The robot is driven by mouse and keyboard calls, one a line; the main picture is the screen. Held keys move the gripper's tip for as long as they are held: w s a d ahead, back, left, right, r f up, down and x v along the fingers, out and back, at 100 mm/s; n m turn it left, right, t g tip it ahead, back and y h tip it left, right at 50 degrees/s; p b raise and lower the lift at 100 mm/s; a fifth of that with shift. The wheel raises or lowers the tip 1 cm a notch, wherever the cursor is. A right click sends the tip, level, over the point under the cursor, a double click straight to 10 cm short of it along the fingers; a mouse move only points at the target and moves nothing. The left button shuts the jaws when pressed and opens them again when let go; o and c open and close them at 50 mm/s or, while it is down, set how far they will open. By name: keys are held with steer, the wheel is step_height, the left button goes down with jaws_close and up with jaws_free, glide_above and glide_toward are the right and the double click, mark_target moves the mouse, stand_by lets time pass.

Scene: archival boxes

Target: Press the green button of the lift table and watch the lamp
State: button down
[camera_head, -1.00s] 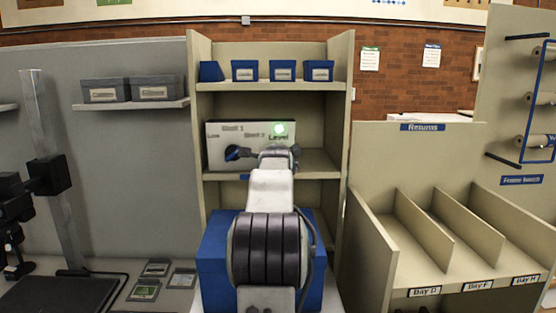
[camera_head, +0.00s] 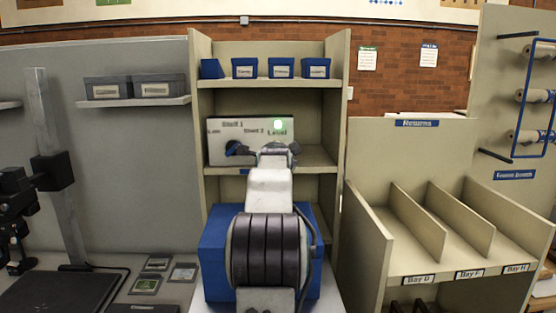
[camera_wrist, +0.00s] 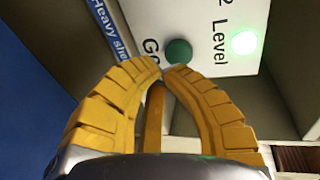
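The white control panel (camera_head: 222,154) stands on the middle shelf in the head view, marked Shelf 1, Shelf 2 and Level. Its lamp (camera_head: 278,124) by "Level" glows green; the lit lamp (camera_wrist: 244,42) also shows in the wrist view. The green button (camera_wrist: 179,51), beside the partly covered word "Go", shows just beyond my fingertips. My gripper (camera_wrist: 162,67) has its yellow fingers together at the tips, with nothing between them. The tips are close to the button; I cannot tell whether they touch it. My arm hides the button in the head view.
Blue boxes (camera_head: 282,68) line the upper shelf. A large blue box (camera_head: 214,258) stands low behind my arm. Side walls of the shelf unit (camera_head: 338,150) flank the panel. The Returns rack (camera_head: 408,240) with bay dividers is at right, a bench with small cards (camera_head: 145,284) at left.

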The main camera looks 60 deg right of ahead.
steer(key=b+v, duration=0.1)
steer(key=v, duration=0.8)
steer(key=shift+r, duration=0.2)
steer(key=shift+a, duration=0.15)
stand_by(0.4)
